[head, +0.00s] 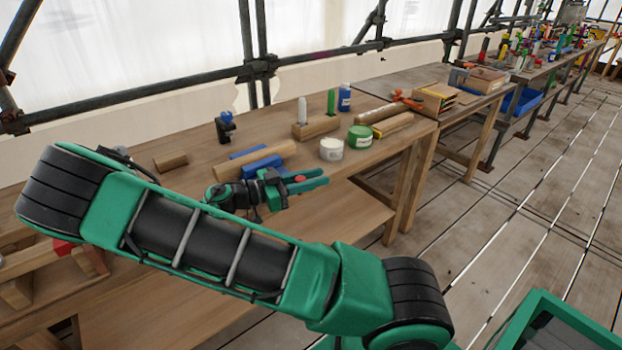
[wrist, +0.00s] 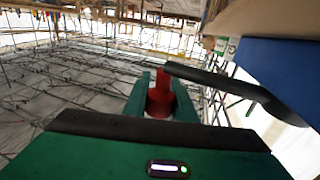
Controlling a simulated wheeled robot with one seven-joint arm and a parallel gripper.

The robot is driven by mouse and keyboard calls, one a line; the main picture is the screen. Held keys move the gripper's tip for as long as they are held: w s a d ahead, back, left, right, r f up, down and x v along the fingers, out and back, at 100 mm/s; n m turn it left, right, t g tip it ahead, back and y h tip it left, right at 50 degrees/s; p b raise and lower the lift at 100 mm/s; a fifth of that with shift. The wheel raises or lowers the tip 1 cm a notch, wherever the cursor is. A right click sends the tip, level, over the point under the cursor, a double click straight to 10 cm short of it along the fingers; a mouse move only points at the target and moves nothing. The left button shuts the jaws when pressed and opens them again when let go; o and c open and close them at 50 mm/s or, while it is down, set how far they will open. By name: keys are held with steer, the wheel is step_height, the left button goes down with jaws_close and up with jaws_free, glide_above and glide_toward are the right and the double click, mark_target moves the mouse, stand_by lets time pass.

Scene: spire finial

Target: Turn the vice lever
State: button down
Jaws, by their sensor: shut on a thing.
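The blue vice (head: 262,166) sits at the front edge of the wooden workbench, with a length of timber (head: 262,159) along its top. In the wrist view its blue side (wrist: 285,75) fills the right. A dark lever bar (wrist: 215,82) slants across that view to a red end (wrist: 160,95). My gripper (head: 318,178), with green fingers, is at the bench front by the vice, shut on the red end, which shows between the fingers (head: 300,179). In the head view my wrist hides most of the lever.
A white tub (head: 331,149), a green tin (head: 360,137), a blue bottle (head: 344,98) and timber blocks stand on the bench (head: 190,125). More cluttered benches run to the back right. Scaffold poles line the back. The plank floor (head: 500,230) at right is clear.

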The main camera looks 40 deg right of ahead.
steer(key=shift+w+r, duration=0.1)
steer(key=shift+w, duration=0.2)
steer(key=c, duration=1.5)
jaws_free()
steer(key=shift+o, duration=0.2)
steer(key=shift+s, duration=0.1)
steer(key=s+a+r, duration=0.2)
steer(key=a+r, duration=0.8)
steer(key=a, duration=0.1)
steer(key=shift+s+a+r, duration=0.2)
steer(key=shift+a+r, duration=0.05)
steer(key=shift+r, duration=0.15)
steer(key=shift+c, duration=0.3)
